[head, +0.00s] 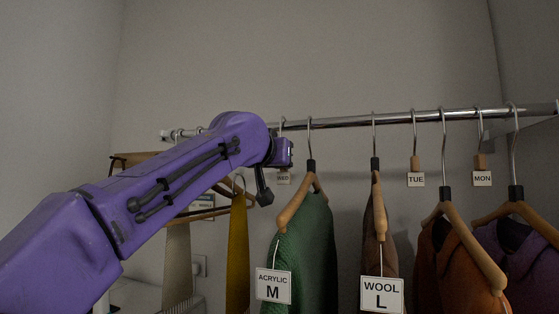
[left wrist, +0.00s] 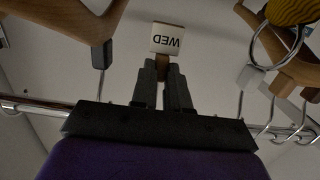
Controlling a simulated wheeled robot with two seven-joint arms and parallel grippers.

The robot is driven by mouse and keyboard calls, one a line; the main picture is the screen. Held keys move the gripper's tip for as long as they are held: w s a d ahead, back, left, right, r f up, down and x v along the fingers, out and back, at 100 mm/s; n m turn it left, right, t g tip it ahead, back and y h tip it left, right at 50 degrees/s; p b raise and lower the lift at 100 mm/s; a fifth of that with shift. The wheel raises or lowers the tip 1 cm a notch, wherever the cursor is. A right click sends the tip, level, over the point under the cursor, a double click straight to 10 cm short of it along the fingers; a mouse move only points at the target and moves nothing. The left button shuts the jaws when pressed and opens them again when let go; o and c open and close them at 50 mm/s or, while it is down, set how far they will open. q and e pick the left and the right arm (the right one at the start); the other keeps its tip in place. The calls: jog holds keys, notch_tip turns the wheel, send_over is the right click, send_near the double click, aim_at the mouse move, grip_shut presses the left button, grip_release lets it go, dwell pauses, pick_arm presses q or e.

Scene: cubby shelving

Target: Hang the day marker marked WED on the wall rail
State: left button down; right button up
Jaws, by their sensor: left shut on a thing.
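The WED marker (head: 283,179), a small white tag, shows below my left gripper (head: 281,153) in the head view. In the left wrist view, my left gripper (left wrist: 163,78) is shut on the wooden piece of the WED marker (left wrist: 166,39), and its lettering appears upside down. In the head view a thin metal hook rises above the gripper to the wall rail (head: 350,121); I cannot tell whether it rests on the rail. TUE (head: 416,179) and MON (head: 482,178) markers hang from the rail further right. The right gripper is not in view.
A green garment (head: 307,250) tagged ACRYLIC M hangs close right of the gripper, then a brown one tagged WOOL L (head: 382,295), then orange (head: 440,265) and purple garments. A mustard garment (head: 238,250) and a pale one (head: 178,265) hang on the left, partly behind my arm.

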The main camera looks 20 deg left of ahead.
pick_arm(q)
jog(key=c, duration=1.1)
grip_release()
jog(key=shift+o, duration=0.2)
